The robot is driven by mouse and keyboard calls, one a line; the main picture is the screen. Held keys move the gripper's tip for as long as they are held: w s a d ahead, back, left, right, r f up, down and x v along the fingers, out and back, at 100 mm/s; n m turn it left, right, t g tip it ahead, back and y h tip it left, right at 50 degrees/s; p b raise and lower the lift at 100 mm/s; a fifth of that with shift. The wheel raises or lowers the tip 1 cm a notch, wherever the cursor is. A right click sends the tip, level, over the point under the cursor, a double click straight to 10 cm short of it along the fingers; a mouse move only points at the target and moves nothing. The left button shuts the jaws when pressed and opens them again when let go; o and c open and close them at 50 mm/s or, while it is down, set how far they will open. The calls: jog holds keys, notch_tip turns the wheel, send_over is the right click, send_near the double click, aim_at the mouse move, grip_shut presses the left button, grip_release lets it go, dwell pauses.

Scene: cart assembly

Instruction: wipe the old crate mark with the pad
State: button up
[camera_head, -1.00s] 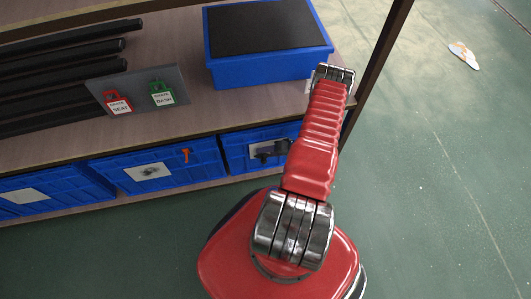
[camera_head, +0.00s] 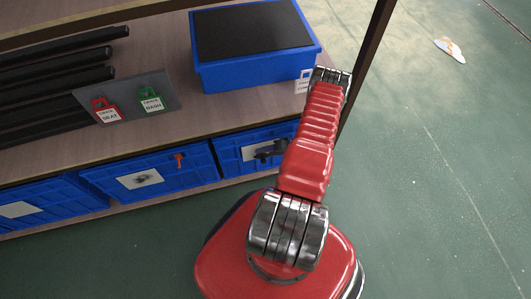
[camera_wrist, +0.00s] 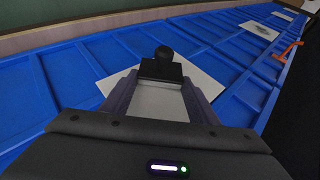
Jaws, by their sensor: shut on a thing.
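My gripper (camera_wrist: 160,82) is shut on a black pad (camera_wrist: 160,70) with a round knob in the wrist view. The pad is in front of a white label (camera_wrist: 202,92) on a blue crate front and hides part of it. I cannot tell whether the pad touches the label. No mark shows on the visible part of this label. Farther along, another white label (camera_wrist: 259,30) bears a dark smudge; it is also on the middle crate in the head view (camera_head: 140,179). In the head view a dark shape (camera_head: 268,152), probably my gripper and pad, is at the right crate.
An orange handle (camera_wrist: 288,51) sticks out beside the smudged label. Above the crates, a shelf holds a blue bin (camera_head: 245,75), black bars (camera_head: 60,75) and a grey plate (camera_head: 138,98) with red and green tags. The green floor at right is mostly clear.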

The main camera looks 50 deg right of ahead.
jog(key=shift+d, duration=0.15)
jog(key=shift+s+d, duration=0.95)
jog(key=shift+d, duration=0.3)
jog(key=shift+s+d+r, duration=0.1)
jog(key=shift+s+d, duration=0.15)
jog(key=shift+d, duration=0.35)
jog(key=shift+s+d+r, duration=0.1)
jog(key=shift+s+d, duration=0.15)
jog(key=shift+d, duration=0.35)
jog(key=shift+s+d, duration=0.25)
jog(key=shift+d, duration=0.35)
jog(key=shift+s, duration=0.1)
jog(key=shift+a, duration=0.15)
jog(key=shift+w+a+f, duration=0.1)
jog(key=shift+w+a, duration=0.4)
jog(key=shift+a, duration=0.3)
jog(key=shift+w+a, duration=0.5)
jog(key=shift+a, duration=0.3)
